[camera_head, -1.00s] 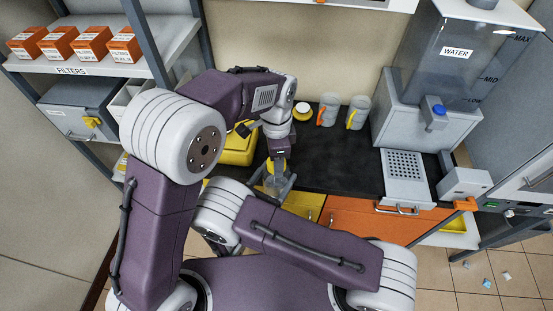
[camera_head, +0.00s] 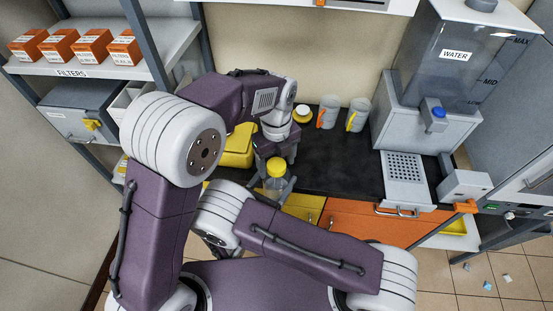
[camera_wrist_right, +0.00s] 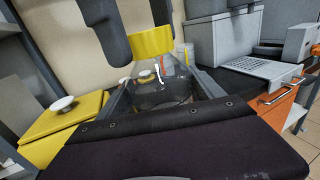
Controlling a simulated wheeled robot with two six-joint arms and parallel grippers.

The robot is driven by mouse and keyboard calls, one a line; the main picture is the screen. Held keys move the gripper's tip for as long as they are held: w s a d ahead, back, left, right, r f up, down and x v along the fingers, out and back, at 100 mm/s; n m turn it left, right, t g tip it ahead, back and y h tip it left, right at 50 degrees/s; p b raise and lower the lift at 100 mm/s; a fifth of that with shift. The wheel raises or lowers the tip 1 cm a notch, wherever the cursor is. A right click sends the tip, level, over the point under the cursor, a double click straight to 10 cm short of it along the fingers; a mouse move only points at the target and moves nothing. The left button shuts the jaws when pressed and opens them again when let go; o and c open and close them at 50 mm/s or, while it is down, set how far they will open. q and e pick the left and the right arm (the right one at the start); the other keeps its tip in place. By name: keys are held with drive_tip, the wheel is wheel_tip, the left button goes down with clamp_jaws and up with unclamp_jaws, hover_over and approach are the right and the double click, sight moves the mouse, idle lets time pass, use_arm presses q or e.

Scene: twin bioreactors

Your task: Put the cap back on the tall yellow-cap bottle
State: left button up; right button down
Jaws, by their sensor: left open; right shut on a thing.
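The tall bottle (camera_head: 275,187) is clear and stands upright in my right gripper (camera_head: 279,183), which is shut around its body. Its yellow cap (camera_head: 276,167) sits on top of the bottle mouth and looks about level; the right wrist view shows the cap (camera_wrist_right: 152,43) too. How firmly it is seated I cannot tell. My left gripper (camera_head: 276,152) is open just behind and above the cap in the head view. In the right wrist view its dark fingers stand on either side of the cap's upper edge, with nothing held between them. The bottle's lower part is partly hidden by my right arm.
A yellow box (camera_head: 238,146) stands left of the bottle. The water dispenser (camera_head: 425,125) is on the right. The black counter (camera_head: 340,165) between is clear.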

use_arm(q)
wheel_tip(320, 180, up, 12)
idle(0.4)
idle(0.3)
drive_tip(key=s+a+f+n, duration=0.2)
drive_tip(key=a+f+n, duration=0.8)
drive_tip(key=a+n, duration=0.55)
drive_tip(key=s+a+f+n, duration=0.3)
drive_tip(key=s+n, duration=0.1)
drive_tip(key=n, duration=0.4)
drive_tip(key=s+a+f+n+t, duration=0.1)
drive_tip(key=s+a+f+n, duration=0.2)
drive_tip(key=s+n, duration=0.2)
drive_tip(key=n, duration=0.3)
drive_tip(key=shift+a+f, duration=0.15)
drive_tip(key=shift+a, duration=0.15)
